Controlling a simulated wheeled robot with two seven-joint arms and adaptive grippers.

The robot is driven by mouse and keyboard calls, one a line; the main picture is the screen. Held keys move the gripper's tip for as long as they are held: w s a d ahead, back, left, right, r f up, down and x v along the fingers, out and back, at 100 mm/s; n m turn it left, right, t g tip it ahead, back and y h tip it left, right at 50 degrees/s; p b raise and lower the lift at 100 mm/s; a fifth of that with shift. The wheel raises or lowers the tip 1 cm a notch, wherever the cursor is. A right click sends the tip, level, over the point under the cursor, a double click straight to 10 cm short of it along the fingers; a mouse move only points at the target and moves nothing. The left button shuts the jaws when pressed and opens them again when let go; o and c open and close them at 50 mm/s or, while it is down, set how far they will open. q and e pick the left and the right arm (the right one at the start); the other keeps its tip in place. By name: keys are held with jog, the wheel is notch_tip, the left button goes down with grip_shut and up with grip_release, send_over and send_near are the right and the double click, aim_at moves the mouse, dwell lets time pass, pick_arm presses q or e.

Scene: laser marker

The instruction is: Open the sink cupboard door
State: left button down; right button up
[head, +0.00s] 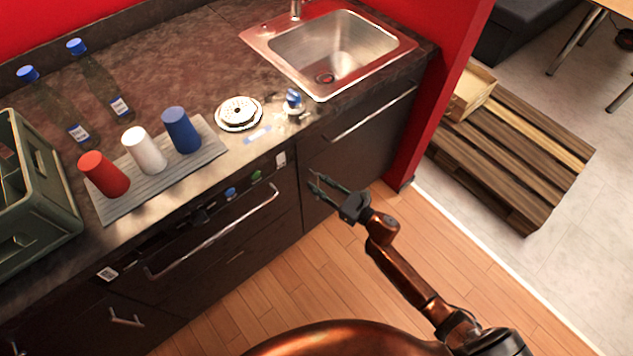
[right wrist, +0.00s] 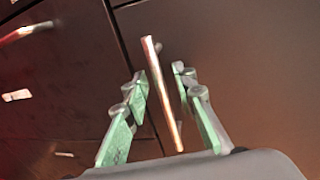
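The sink cupboard door (head: 345,160) is a dark panel below the sink, and it looks shut. My right gripper (head: 316,181) is in front of its left part, with the fingers pointing at the panel. In the right wrist view the gripper (right wrist: 160,86) is open, one green finger on each side of a slim metal bar handle (right wrist: 162,100). Gaps show between the bar and both fingers, so it is not clamped. In the head view this handle is hard to make out at the fingers. My left gripper is not in view.
A long handle (head: 374,115) runs along the panel above the door. An oven-like front with a bar handle (head: 213,233) is to the left. Cups, bottles and a green crate (head: 32,220) stand on the counter. A wooden pallet (head: 520,155) lies right; wooden floor is clear.

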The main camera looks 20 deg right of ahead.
jog(key=shift+w+a, duration=0.2)
jog(key=shift+w, duration=0.15)
jog(key=shift+c, duration=0.2)
grip_shut()
dwell(0.4)
